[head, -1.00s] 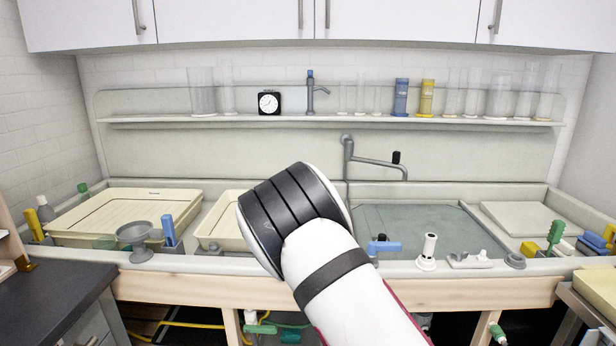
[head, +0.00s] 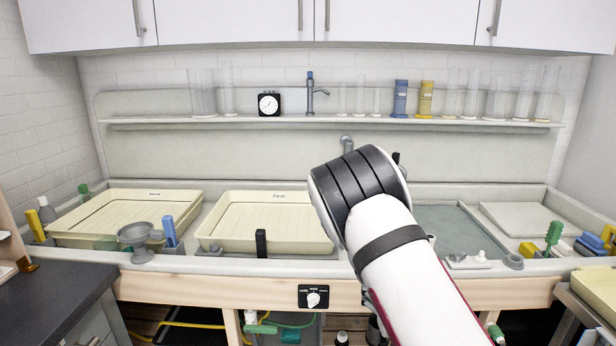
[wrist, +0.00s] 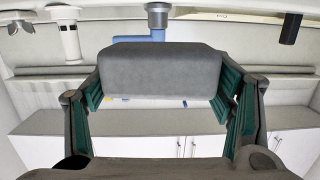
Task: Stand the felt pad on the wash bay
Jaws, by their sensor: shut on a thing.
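In the wrist view a grey block with rounded edges, which looks like the felt pad (wrist: 160,72), sits between the green-padded fingers of my gripper (wrist: 160,84). My gripper is shut on it at its two ends. In the head view my arm's black-banded wrist hides both gripper and pad. The likely wash bay is the grey-floored basin (head: 448,228) in the right half of the sink.
Two cream trays, one at the left (head: 130,215) and one in the middle (head: 270,222), fill the left half. A funnel (head: 138,235), a blue-handled tool (head: 169,230) and a black upright piece (head: 261,243) stand along the front edge. A pale board (head: 525,218) lies at the right.

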